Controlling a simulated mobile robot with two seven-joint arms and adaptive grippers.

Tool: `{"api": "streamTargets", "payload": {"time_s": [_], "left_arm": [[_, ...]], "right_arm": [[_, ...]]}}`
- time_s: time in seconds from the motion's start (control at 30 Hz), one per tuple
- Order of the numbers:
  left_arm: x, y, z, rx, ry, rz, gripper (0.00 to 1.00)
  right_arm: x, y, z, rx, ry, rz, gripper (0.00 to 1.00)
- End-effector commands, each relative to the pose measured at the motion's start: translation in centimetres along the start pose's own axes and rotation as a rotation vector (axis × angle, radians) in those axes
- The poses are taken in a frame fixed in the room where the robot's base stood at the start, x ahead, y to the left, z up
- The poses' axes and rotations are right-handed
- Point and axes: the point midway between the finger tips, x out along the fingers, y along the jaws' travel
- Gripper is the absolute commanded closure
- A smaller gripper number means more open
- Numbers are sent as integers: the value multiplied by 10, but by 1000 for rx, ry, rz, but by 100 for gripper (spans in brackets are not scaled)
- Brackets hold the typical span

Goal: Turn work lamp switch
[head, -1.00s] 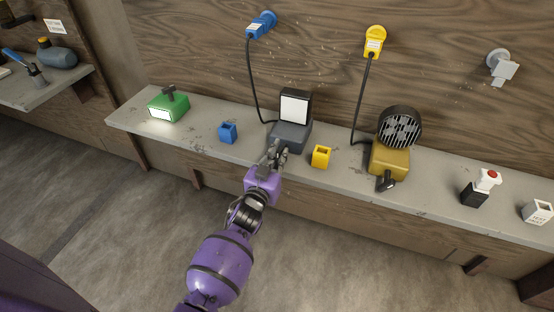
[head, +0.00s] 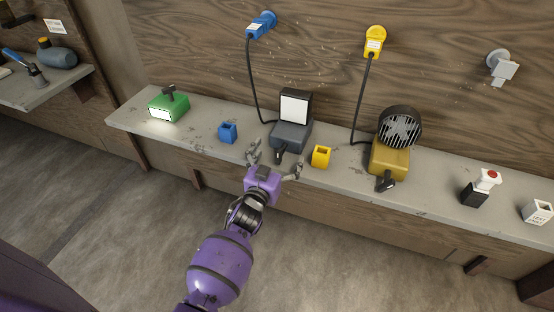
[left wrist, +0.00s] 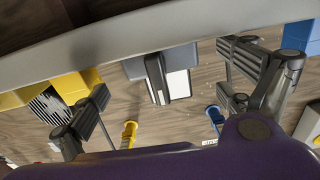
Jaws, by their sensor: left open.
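The work lamp is a dark grey box (head: 291,136) with an upright pale panel (head: 296,106), standing on the shelf. Its dark switch lever (head: 281,152) sticks out of the front, toward me. My left gripper (head: 276,159) is open and empty, its fingers spread on either side of the lever and apart from it. In the left wrist view the lamp (left wrist: 138,68) and its lever (left wrist: 155,78) lie between the spread fingers (left wrist: 163,75). I cannot tell whether the lamp's panel is lit. My right gripper is in neither view.
On the shelf (head: 215,158) a blue holder (head: 228,132) and a yellow holder (head: 321,156) flank the lamp. A green box (head: 168,105) with a glowing panel stands left, a yellow-based fan (head: 389,158) right. Blue (head: 262,24) and yellow (head: 374,42) plugs sit in the wall.

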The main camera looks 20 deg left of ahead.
Motion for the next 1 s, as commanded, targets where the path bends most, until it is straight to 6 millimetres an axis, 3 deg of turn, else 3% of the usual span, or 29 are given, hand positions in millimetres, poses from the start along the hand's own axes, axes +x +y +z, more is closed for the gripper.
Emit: {"api": "streamTargets", "payload": {"time_s": [0.37,1.0], "left_arm": [[-2,0,0,0,0,0,0],[-63,0,-2,-1,1,-1,0]], "right_arm": [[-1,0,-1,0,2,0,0],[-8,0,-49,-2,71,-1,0]]}}
